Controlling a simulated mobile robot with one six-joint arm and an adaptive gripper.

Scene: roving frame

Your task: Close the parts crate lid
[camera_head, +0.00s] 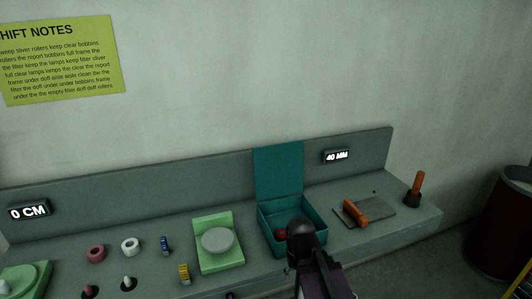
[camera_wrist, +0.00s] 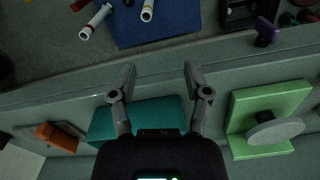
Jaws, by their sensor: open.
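The teal parts crate (camera_head: 264,238) stands on the grey bench, and its lid (camera_head: 279,172) is open, standing upright at the crate's back edge. A reddish round thing (camera_head: 282,233) shows inside the crate. My arm covers the crate's front right part in the head view, and my fingertips cannot be made out there. In the wrist view my gripper (camera_wrist: 156,76) is open, with nothing between its two fingers. A teal surface of the crate (camera_wrist: 163,109) shows behind the fingers; I cannot tell whether they touch it.
A green stand with a grey disc (camera_head: 216,241) is left of the crate. An orange-handled tool on a grey plate (camera_head: 357,212) and an orange upright handle (camera_head: 417,188) are to its right. Spools (camera_head: 131,245) lie further left. The raised back panel (camera_head: 120,190) runs behind.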

